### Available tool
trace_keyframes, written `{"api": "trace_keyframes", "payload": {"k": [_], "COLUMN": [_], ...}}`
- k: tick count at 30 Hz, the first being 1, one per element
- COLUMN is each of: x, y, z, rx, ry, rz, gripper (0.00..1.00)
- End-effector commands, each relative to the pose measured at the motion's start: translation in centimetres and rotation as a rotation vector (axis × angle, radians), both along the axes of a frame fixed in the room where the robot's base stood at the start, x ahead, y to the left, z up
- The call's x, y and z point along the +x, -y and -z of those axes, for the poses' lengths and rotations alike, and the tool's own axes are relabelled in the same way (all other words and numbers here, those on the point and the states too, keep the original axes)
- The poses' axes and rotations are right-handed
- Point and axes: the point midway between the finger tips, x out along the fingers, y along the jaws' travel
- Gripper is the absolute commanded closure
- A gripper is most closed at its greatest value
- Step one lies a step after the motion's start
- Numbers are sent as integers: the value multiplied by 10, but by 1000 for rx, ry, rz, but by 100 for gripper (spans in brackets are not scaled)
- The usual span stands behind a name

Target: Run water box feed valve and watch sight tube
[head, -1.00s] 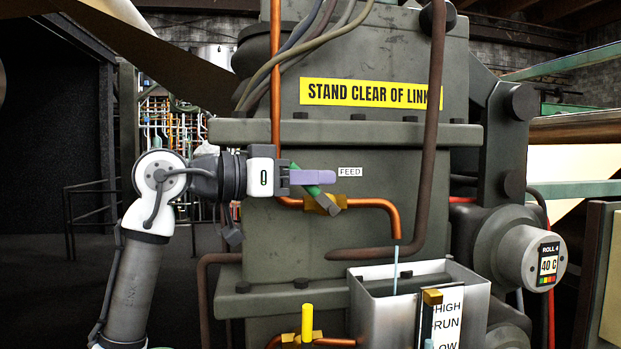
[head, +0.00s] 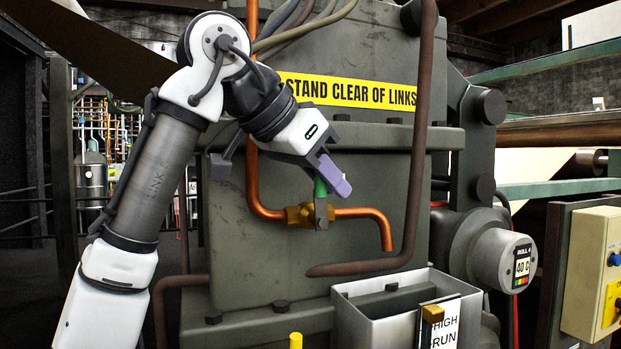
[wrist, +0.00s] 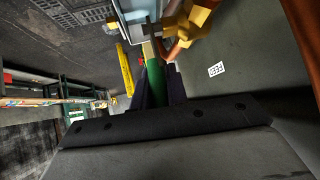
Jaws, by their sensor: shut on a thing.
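My gripper (head: 328,180), with purple fingers, is shut on the green grip of the feed valve lever (head: 320,188). The lever stands about upright over the brass valve body (head: 300,214) on the copper pipe. In the wrist view the green grip (wrist: 156,84) lies between the dark fingers, and the FEED label (wrist: 216,69) is beside it. The pipe outlet (head: 388,243) hangs above the steel water box (head: 362,316), and no stream shows from it. The sight tube's brass top fitting (head: 433,314) and the HIGH/RUN level plate (head: 446,327) show; the tube's lower part and water level are out of frame.
A yellow handle (head: 296,341) stands at the bottom edge. A dark vertical pipe (head: 420,150) runs close right of the outlet. The yellow STAND CLEAR OF LINKS sign (head: 355,92) is above my gripper. A control box (head: 590,270) is at the right.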

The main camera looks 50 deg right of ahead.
Motion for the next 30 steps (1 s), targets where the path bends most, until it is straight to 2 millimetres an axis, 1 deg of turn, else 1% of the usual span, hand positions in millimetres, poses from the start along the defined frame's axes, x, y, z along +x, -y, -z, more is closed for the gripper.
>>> {"api": "trace_keyframes", "payload": {"k": [9, 22, 23, 24, 27, 30], "x": [-2, -3, -3, -3, -3, -3], "y": [4, 5, 5, 5, 5, 4], "z": [0, 0, 0, 0, 0, 0], "rx": [67, 72, 72, 72, 73, 73], "ry": [40, 45, 45, 45, 45, 46], "rz": [-2, -2, -2, -2, -1, 0], "gripper": [100, 100, 81, 76, 63, 63]}}
